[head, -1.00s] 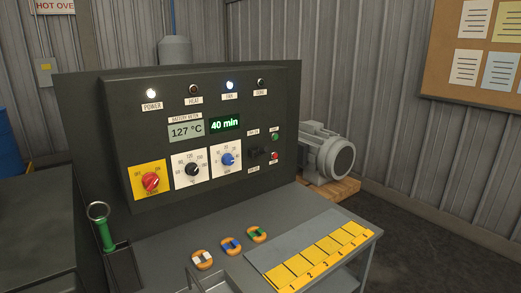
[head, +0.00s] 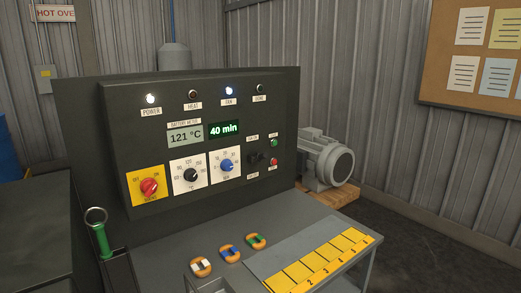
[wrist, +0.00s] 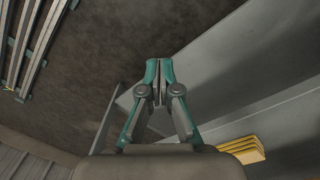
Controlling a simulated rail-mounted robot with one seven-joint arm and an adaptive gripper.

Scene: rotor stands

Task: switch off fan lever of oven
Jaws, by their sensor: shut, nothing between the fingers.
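The dark oven control panel (head: 128,150) stands on the grey bench in the head view. A small black lever switch (head: 256,157) sits at its right side, between small labels too blurred to read; its position cannot be told. The lamp labelled FAN (head: 228,92) glows. My gripper (wrist: 159,65) shows only in the wrist view, with its teal fingers shut and empty. It hangs over floor and grey surfaces, and the panel is not in that view.
Beside the lever are a green button (head: 274,143) and a red button (head: 273,162). A red knob (head: 149,186), black knob (head: 191,174) and blue knob (head: 226,166) lie to the left. A green-handled tool (head: 102,238) stands at the bench's left. A motor (head: 326,163) stands behind right.

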